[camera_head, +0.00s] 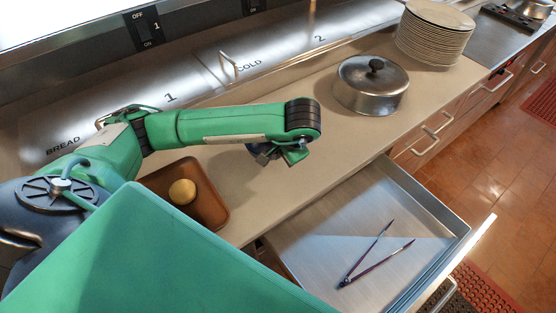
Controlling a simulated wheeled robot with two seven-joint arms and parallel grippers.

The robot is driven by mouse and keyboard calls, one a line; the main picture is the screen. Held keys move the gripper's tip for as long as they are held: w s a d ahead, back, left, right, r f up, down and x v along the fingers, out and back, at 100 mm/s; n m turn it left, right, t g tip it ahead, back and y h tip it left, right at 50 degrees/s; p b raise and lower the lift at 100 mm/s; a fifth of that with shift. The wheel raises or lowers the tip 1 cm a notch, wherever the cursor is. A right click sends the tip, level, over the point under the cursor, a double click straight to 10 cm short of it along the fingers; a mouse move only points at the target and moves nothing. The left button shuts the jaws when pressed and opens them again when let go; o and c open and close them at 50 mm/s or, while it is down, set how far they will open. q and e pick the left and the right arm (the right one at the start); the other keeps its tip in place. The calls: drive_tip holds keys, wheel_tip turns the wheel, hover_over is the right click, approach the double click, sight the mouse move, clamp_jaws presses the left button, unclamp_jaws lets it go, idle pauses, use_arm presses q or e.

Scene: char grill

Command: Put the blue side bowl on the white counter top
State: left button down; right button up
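My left arm reaches in from the left over the white counter top (238,190), and my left gripper (282,155) hangs from its wrist just above or at the counter. A small dark blue thing (255,149), possibly the blue side bowl, shows right beside the gripper. It is mostly hidden by the wrist and gripper, so I cannot tell whether it is gripped or rests on the counter. The fingers are too small and covered to judge. My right gripper is not in view.
A brown tray (215,214) with a round bun (182,192) is at left. A lidded metal pot (370,86) and a plate stack (434,35) stand to the right. An open drawer (330,225) holding tongs (372,262) juts out below the counter.

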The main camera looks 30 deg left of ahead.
sight(275, 166)
use_arm(q)
drive_tip(key=shift+f, duration=0.35)
wheel_tip(275, 166, down, 3)
drive_tip(key=shift+r+p, duration=0.1)
drive_tip(key=shift+p, duration=0.25)
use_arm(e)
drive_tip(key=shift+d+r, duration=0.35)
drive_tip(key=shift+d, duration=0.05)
use_arm(q)
drive_tip(key=shift+f, duration=0.3)
drive_tip(key=c, duration=1.6)
unclamp_jaws()
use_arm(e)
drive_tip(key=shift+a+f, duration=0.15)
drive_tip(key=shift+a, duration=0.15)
use_arm(q)
drive_tip(key=shift+r, duration=0.15)
